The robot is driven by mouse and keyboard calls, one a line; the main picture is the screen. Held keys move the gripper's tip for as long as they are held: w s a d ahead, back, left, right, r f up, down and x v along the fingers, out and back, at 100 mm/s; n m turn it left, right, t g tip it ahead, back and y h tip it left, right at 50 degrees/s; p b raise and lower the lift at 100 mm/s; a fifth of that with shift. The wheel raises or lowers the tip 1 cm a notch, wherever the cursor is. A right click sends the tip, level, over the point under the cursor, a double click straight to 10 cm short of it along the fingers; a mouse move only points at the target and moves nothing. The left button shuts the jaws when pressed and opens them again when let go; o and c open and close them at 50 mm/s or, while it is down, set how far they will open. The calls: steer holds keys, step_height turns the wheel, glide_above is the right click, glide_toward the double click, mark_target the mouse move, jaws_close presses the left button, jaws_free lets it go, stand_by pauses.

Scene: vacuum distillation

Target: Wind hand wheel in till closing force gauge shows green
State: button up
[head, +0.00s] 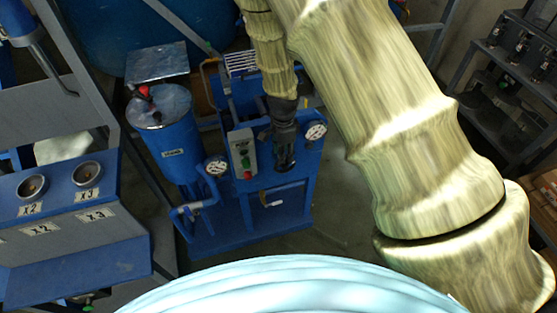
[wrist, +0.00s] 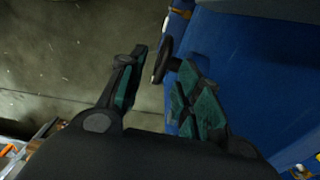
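My gripper (wrist: 162,68) is open in the wrist view, its two green-padded fingers apart. A dark round rim (wrist: 162,60), seen nearly edge-on beside the blue panel (wrist: 245,75), shows between the fingertips and looks like the hand wheel. I cannot tell whether either finger touches it. In the head view my gripper (head: 284,155) points down at the front of the blue machine and hides the wheel. A white round gauge (head: 316,131) sits just right of my gripper, and another gauge (head: 216,166) sits to its left. Their needles and colours are too small to read.
A grey control box (head: 242,153) with green and red buttons is close to the left of my gripper. A blue cylindrical tank (head: 172,135) stands further left. A sloped blue console (head: 75,190) is at far left, dark shelves (head: 510,85) at right. Grey floor (head: 345,225) is clear in front.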

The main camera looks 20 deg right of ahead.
mark_target(281, 173)
steer(key=shift+w+a+r, duration=0.15)
steer(key=shift+w+a, duration=0.1)
steer(key=shift+w, duration=0.1)
step_height(281, 173, down, 10)
steer(key=b, duration=0.9)
steer(key=shift+d+f, duration=0.1)
steer(key=shift+f, duration=0.15)
steer(key=shift+c, duration=0.2)
jaws_close()
